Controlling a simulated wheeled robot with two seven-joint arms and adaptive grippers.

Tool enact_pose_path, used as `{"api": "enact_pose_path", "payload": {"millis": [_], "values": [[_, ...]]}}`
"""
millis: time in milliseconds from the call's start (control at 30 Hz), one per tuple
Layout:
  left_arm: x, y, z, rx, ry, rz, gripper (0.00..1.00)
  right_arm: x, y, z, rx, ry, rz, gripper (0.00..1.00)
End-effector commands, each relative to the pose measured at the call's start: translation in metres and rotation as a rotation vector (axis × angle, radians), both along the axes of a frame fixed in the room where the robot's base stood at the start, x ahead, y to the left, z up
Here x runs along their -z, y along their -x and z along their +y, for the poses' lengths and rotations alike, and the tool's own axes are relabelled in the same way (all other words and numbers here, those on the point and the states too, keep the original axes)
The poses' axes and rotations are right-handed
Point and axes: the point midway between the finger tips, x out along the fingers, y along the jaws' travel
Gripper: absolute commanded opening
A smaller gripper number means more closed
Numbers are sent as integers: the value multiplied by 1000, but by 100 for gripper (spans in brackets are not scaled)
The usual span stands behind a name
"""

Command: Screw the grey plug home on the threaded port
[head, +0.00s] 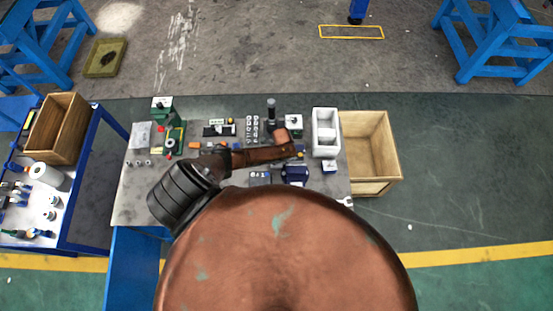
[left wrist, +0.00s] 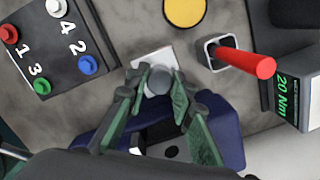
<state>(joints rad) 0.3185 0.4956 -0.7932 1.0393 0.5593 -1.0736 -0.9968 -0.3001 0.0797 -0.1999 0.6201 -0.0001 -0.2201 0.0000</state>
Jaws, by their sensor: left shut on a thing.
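In the left wrist view my left gripper (left wrist: 158,84) has its two green fingers closed around a small grey plug (left wrist: 159,78). The plug is over a pale square plate (left wrist: 153,58). The threaded port cannot be made out; the plug and fingers cover the spot, so I cannot tell whether the plug touches it or how deep it sits. In the head view my left arm stretches over the workbench (head: 136,203), and its fingers are too small to make out. My right gripper is in neither view.
Near the gripper are a dark blue block (left wrist: 225,135), a red handle (left wrist: 245,61) in a square socket, a display reading 20 Nm (left wrist: 290,96), a yellow disc (left wrist: 185,10) and a numbered button box (left wrist: 43,62). A white bin (head: 325,150) and wooden crate (head: 391,150) stand right.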

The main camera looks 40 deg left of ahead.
Motion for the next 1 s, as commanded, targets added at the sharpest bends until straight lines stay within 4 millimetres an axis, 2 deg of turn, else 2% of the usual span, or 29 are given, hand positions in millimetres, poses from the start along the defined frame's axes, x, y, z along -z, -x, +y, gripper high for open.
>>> {"api": "enact_pose_path", "payload": {"millis": [267,567,833,867,1000], "values": [[0,0,0,23,0,0,0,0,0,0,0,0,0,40],[1,0,1,412,-1,0,0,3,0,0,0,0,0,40],[0,0,0,451,1,-1,0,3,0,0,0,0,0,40],[0,0,0,451,1,-1,23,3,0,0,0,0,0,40],[0,0,0,450,1,-1,33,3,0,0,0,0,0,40]]}}
